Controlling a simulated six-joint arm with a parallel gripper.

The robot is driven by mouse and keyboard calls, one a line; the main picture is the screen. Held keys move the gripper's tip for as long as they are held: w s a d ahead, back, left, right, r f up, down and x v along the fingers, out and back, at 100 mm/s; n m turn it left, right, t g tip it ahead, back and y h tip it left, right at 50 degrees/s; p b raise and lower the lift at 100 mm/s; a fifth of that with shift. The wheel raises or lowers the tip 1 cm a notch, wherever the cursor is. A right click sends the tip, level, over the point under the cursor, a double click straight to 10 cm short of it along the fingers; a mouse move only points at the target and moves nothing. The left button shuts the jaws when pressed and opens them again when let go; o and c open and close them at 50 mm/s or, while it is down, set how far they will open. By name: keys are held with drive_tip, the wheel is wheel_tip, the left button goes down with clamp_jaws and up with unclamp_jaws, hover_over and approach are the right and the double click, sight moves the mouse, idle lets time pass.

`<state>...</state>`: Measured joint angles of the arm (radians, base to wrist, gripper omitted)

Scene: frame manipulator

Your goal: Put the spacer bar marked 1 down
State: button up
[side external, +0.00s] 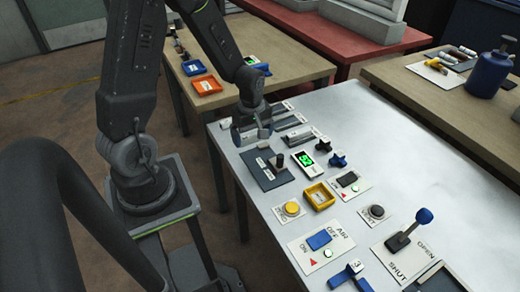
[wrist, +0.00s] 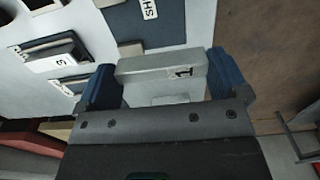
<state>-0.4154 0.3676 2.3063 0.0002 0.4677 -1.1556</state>
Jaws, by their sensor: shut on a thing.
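The spacer bar marked 1 (wrist: 150,69) is a pale grey block, lying across between the two blue fingers of my gripper (wrist: 164,76) in the wrist view. The fingers are shut on its two ends, and the mark 1 faces the camera near its right end. In the side external view my gripper (side external: 252,131) is low over the far left part of the white table. The bar is hard to make out there, and I cannot tell whether it touches the tabletop.
A bar marked 3 (wrist: 50,62) lies in a dark holder to the left in the wrist view. A dark plate with a peg (side external: 270,172) is just in front of my gripper. The table edge and brown floor (wrist: 270,60) are close on the right. The table's right side (side external: 400,130) is clear.

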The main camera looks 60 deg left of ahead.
sight(260, 158)
drive_tip(key=shift+w+d+f, duration=0.8)
drive_tip(key=shift+d+f, duration=0.05)
drive_tip(key=shift+d, duration=0.05)
drive_tip(key=shift+f, duration=1.9)
drive_tip(key=o, duration=0.6)
drive_tip(key=shift+f, duration=0.15)
drive_tip(key=shift+c, duration=0.2)
wheel_tip(260, 158, up, 12)
drive_tip(key=s+d+r+m+t, duration=0.2)
drive_tip(key=s+d+r+m, duration=0.3)
drive_tip(key=r+m, duration=0.3)
drive_tip(key=s+d+r+m+t, duration=0.3)
drive_tip(key=s+d+r+m, duration=0.3)
drive_tip(key=r+m, duration=0.2)
drive_tip(key=shift+s+r+m+t, duration=0.3)
drive_tip(key=shift+s+m, duration=0.05)
drive_tip(key=shift+m, duration=0.65)
